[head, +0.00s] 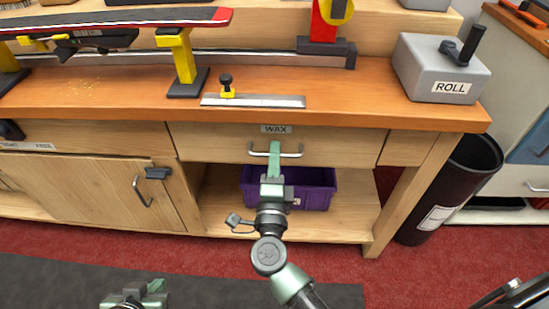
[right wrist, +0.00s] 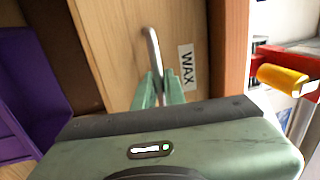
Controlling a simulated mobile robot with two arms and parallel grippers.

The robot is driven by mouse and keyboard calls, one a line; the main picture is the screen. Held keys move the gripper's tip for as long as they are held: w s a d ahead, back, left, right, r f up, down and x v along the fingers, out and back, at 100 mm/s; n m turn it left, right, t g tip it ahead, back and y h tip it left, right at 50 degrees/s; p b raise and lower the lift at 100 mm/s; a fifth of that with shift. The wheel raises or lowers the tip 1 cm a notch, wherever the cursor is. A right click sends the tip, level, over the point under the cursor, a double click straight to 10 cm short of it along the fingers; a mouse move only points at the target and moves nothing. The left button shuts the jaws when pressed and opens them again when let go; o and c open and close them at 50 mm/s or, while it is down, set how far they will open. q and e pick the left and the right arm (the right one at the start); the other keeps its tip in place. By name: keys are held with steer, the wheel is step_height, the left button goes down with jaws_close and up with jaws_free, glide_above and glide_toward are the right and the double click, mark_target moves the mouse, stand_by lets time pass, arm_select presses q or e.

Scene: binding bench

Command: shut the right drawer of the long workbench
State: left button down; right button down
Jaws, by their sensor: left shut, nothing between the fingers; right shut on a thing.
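The right drawer (head: 340,148) of the long workbench (head: 360,100) has a light wood front with a WAX label and a silver bar handle (head: 294,154). Its front looks about level with the wood panel beside it; I cannot tell whether a small gap is left. My right gripper (head: 274,149) is shut on the handle. In the right wrist view its fingers (right wrist: 158,88) are closed around the bar (right wrist: 153,45), beside the WAX label (right wrist: 186,67). My left gripper (head: 140,294) is shut and empty, low at the bottom left, away from the bench.
A purple bin (head: 318,196) stands on the open shelf under the drawer. A cupboard door (head: 95,185) is to the left. A black cylindrical bin (head: 455,190) stands right of the bench. A ROLL block (head: 425,65) and a metal ruler (head: 270,101) lie on top.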

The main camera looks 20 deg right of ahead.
steer(key=shift+w, duration=0.1)
steer(key=c, duration=1.8)
jaws_free()
steer(key=shift+w+d, duration=0.1)
arm_select(q)
steer(key=shift+s+a, duration=0.1)
steer(key=shift+s, duration=0.1)
